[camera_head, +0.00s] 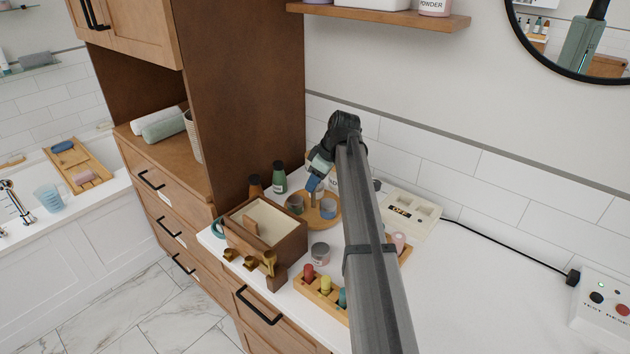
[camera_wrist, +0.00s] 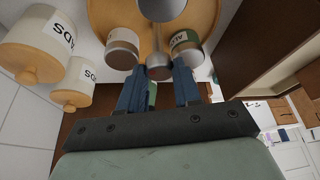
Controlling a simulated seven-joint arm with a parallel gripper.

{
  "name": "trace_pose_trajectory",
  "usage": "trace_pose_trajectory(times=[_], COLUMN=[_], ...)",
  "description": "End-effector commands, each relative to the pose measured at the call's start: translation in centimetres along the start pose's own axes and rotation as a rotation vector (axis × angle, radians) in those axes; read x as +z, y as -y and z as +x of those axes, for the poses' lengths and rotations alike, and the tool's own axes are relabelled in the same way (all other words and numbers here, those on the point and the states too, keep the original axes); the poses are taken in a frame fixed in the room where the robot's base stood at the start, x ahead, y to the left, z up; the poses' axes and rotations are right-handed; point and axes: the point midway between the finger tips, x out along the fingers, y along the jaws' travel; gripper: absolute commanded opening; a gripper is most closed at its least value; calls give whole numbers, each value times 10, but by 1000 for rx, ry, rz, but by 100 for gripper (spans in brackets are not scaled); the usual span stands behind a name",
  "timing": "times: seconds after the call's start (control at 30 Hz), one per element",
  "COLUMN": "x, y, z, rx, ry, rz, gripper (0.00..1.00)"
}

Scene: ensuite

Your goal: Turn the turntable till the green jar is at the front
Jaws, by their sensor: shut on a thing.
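The turntable (camera_head: 319,223) is a round wooden disc on the white counter; its edge also shows in the wrist view (camera_wrist: 100,14). The green jar (camera_head: 295,204) stands at its left side in the head view; a jar with a green label (camera_wrist: 187,44) shows right of centre in the wrist view. A blue jar (camera_head: 328,208) stands at the right front of the disc. The back of the disc is partly hidden by my gripper.
A wooden box (camera_head: 290,245) stands close at the front left. A grey tin (camera_head: 319,250) and a rack of coloured bottles (camera_head: 310,287) stand in front. Dark and green bottles (camera_head: 279,178) stand behind left. A white switch box (camera_head: 408,212) is at right.

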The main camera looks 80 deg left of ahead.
Motion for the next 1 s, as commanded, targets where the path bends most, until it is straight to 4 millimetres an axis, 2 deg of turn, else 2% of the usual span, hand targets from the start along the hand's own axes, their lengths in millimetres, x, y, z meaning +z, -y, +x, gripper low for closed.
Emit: trace_pose_trajectory(times=[1.0], x=[-1], y=[-4], z=[0], rx=[-175], ry=[0], rz=[-424], gripper=[0])
